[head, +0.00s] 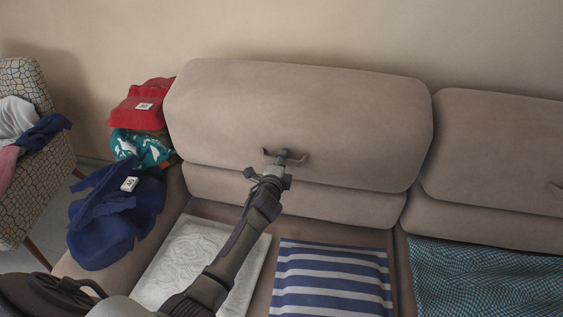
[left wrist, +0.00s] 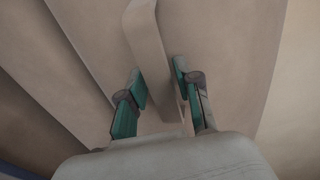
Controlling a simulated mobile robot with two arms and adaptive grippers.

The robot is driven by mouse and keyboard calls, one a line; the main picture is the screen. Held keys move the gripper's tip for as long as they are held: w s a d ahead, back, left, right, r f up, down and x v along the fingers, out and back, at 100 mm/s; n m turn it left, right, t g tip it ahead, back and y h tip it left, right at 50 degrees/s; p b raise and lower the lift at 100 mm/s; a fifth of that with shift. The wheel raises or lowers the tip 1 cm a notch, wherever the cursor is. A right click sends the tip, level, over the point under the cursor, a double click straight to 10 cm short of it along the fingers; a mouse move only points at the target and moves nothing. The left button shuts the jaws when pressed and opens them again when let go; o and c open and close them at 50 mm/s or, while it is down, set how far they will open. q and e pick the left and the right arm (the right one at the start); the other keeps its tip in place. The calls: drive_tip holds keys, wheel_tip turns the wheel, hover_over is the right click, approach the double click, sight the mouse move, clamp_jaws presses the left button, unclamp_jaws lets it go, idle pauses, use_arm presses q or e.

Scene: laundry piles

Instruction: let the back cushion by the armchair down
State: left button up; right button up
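The back cushion (head: 300,105) by the armchair is the beige left one on the sofa. It looks higher and more forward than the back cushion to its right. A pull strap (head: 297,160) sits low on its front face. My left gripper (head: 281,157) is at this strap. My right gripper is not in view. What lies behind the cushion is hidden.
A patterned armchair (head: 30,175) with clothes stands at the left. Red, teal and navy laundry (head: 115,215) lies on the sofa's left arm. A white folded piece (head: 192,250), a striped one (head: 332,280) and a teal checked one (head: 485,285) cover the seat. Another back cushion (head: 495,145) is at right.

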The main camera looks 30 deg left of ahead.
use_arm(q)
clamp_jaws()
drive_tip(key=shift+s+f, duration=0.1)
drive_tip(key=shift+f, duration=0.05)
